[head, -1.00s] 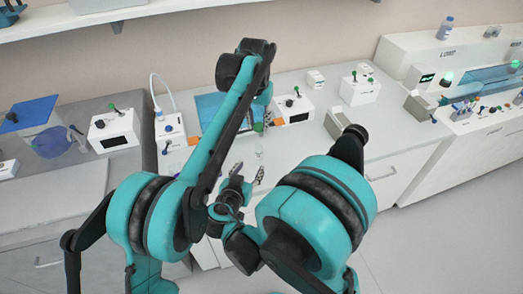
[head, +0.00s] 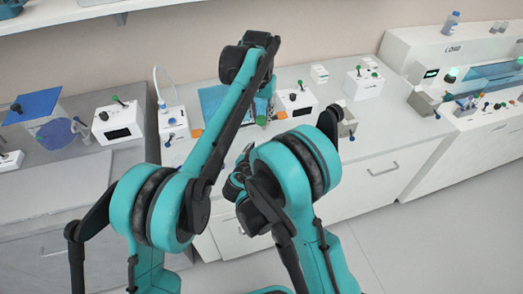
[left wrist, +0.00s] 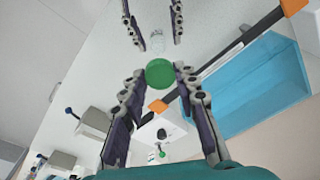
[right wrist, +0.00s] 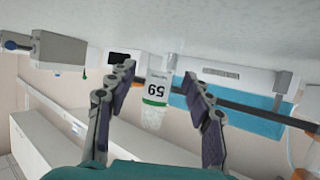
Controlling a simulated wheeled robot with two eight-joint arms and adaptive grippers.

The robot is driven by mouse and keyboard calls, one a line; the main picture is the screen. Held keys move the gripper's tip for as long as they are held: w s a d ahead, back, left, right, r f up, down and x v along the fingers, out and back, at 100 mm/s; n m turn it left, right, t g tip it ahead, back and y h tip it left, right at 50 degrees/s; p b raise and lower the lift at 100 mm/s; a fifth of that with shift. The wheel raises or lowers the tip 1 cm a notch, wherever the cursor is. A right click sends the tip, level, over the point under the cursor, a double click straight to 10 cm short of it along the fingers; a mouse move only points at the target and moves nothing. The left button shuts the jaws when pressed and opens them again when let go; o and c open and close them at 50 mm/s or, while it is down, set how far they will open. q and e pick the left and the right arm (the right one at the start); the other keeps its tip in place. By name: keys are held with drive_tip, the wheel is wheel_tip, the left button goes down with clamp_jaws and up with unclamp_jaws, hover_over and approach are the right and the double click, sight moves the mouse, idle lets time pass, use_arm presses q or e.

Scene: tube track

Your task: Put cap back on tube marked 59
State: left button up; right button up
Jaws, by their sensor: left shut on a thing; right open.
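A green cap (left wrist: 160,73) sits between the fingertips of my left gripper (left wrist: 161,84), which is shut on it. The cap also shows in the head view (head: 261,120). The tube marked 59 (right wrist: 156,88) has a white label with a green band and a clear end. It stands between the fingers of my right gripper (right wrist: 157,80), which is open around it with gaps on both sides. In the left wrist view the clear tube (left wrist: 157,41) lies just beyond the cap, apart from it.
A blue panel (head: 212,99) lies behind my left arm. White devices with knobs (head: 118,121) and (head: 296,101) stand along the bench. A grey box device (head: 345,120) is at the right. The bench front (head: 375,140) is clear.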

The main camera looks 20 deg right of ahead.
drive_tip(key=shift+w+d+f, duration=0.25)
drive_tip(key=shift+w+d, duration=0.1)
drive_tip(key=shift+w, duration=0.1)
clamp_jaws()
use_arm(q)
hover_over(261, 137)
drive_tip(key=shift+s+f, duration=0.15)
drive_tip(key=shift+f, duration=1.1)
drive_tip(key=shift+s+f, duration=0.1)
drive_tip(key=shift+f, duration=1.15)
drive_tip(key=shift+f, duration=0.15)
drive_tip(key=shift+f, duration=0.75)
drive_tip(key=shift+f, duration=0.55)
